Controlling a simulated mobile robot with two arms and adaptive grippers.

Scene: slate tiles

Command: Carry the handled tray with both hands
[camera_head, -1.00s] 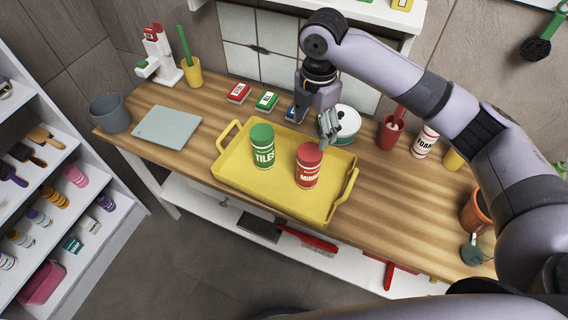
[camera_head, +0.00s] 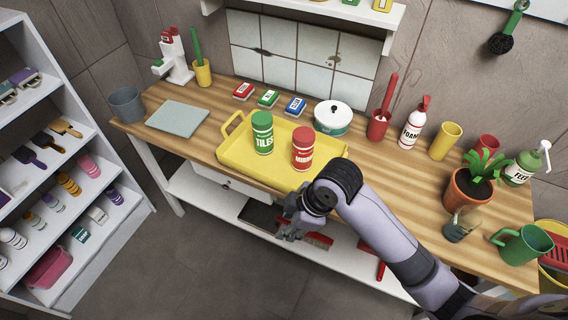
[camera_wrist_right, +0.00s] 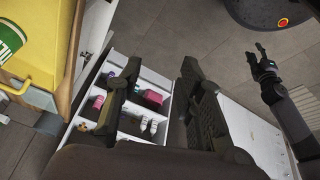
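The yellow handled tray (camera_head: 235,155) lies on the wooden worktop. A green can marked TILES (camera_head: 262,133) and a red can (camera_head: 302,149) stand upright in it. Its left handle (camera_head: 232,121) shows; my right arm hides its right handle. My right gripper (camera_head: 285,234) hangs in front of the worktop, below the tray's front edge, apart from the tray. In the right wrist view its fingers (camera_wrist_right: 160,88) are spread with nothing between them. That view also shows the tray (camera_wrist_right: 45,40) at upper left. My left gripper (camera_wrist_right: 257,56) shows there, small, its fingers apart and empty, over the floor.
A red cup (camera_head: 377,125) and plant pot (camera_head: 466,189) stand right. A shelf unit (camera_head: 75,170) stands at left.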

